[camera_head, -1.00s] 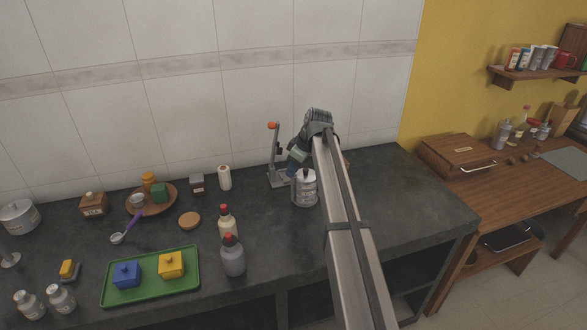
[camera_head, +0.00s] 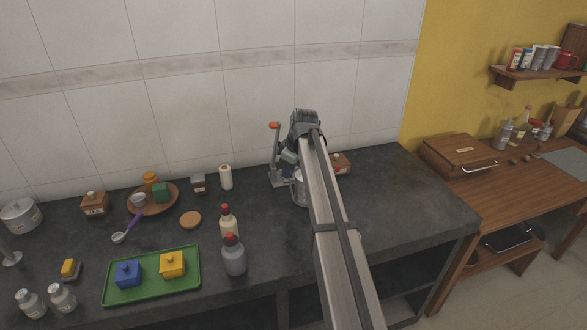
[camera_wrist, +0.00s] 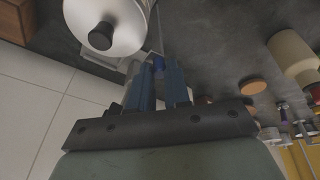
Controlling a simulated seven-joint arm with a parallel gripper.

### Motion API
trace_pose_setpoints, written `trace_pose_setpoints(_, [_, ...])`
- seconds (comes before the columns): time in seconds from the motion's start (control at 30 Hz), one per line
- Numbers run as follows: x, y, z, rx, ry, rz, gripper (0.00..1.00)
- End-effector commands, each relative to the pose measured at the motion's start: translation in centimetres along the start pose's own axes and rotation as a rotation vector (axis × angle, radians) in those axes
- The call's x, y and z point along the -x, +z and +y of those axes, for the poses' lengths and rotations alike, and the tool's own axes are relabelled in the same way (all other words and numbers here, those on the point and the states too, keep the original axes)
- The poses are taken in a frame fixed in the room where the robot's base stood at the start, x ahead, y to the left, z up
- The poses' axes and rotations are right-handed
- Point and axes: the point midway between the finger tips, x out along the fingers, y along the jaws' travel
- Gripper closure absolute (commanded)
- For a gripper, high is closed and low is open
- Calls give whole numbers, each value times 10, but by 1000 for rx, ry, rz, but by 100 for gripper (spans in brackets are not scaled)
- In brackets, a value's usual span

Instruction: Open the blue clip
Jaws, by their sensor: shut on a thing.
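A steel canister (camera_head: 298,189) stands on the dark counter, mostly hidden behind my arm in the head view. In the wrist view its pale round lid (camera_wrist: 127,22) with a black knob fills the upper left. My gripper (camera_wrist: 159,66) has blue fingers that reach to the canister's side. It is shut on a small blue part, the blue clip (camera_wrist: 158,45), which shows as a thin piece at the fingertips and is mostly hidden. In the head view my gripper (camera_head: 289,160) is at the canister's upper left; its fingertips are hard to make out there.
A grey stand with an orange knob (camera_head: 275,126) rises close left of my gripper. A small wooden box (camera_head: 342,163) sits behind my arm. Two red-capped bottles (camera_head: 233,258) and a green tray (camera_head: 190,287) stand left. The counter right of my arm is clear.

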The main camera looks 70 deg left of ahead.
Motion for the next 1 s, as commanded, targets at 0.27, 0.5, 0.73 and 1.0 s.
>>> trace_pose_setpoints(0.27, [-10, -20, -23, 59, 134, -144, 100])
trace_pose_setpoints(0.5, [-20, -30, -36, 94, 223, -241, 100])
trace_pose_setpoints(0.73, [-27, -36, -43, 90, 219, -234, 100])
trace_pose_setpoints(1.0, [-30, -38, -45, 90, 217, -232, 100])
